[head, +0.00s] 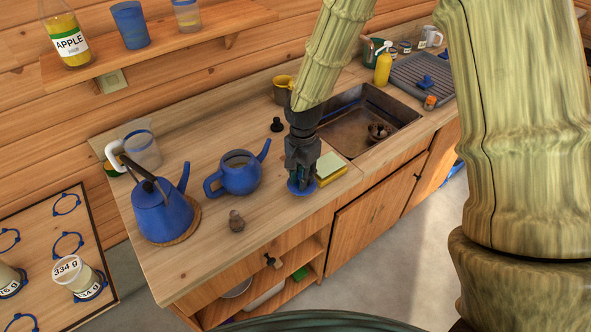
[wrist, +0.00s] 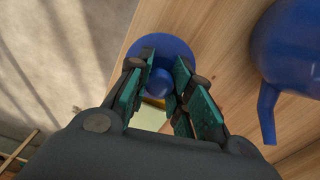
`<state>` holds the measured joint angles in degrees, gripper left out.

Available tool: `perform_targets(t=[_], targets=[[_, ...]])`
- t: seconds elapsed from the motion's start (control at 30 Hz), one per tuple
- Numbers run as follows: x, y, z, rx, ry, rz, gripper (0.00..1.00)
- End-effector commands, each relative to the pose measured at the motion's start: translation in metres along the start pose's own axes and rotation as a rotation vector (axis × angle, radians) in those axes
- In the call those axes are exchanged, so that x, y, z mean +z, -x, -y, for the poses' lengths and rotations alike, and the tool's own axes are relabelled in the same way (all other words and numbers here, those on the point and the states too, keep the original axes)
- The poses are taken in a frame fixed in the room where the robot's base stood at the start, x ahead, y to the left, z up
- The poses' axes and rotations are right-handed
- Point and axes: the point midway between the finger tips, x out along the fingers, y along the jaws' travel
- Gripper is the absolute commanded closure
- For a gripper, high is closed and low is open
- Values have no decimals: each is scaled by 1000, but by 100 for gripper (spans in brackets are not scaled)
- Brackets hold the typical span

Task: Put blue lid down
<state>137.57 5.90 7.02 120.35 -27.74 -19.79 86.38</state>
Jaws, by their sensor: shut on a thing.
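The blue lid (head: 301,187) is a round disc with a knob, at the front part of the wooden counter, right of the blue teapot. My gripper (head: 301,178) points down over it and is shut on its knob. In the wrist view the lid (wrist: 161,50) shows beyond the fingertips, with the knob between the fingers of my gripper (wrist: 158,88). The lid is at or just above the counter top; I cannot tell whether it touches. The blue teapot (head: 239,173) stands upright to the left, its top open; part of it shows in the wrist view (wrist: 295,45).
A yellow-green sponge (head: 329,167) lies close to the right of the gripper. A blue kettle (head: 162,210) stands on a round mat at the left. A small brown object (head: 236,221) is near the front edge. The sink (head: 368,117) is behind right.

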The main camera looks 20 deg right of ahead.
Motion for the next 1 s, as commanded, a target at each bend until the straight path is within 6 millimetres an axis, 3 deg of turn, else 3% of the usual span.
perform_targets(t=[0.1,0.3,1.0], targets=[[-10,0,20,-1,0,1,100],[-18,-3,39,-1,0,0,100],[-19,-40,40,0,1,0,100]])
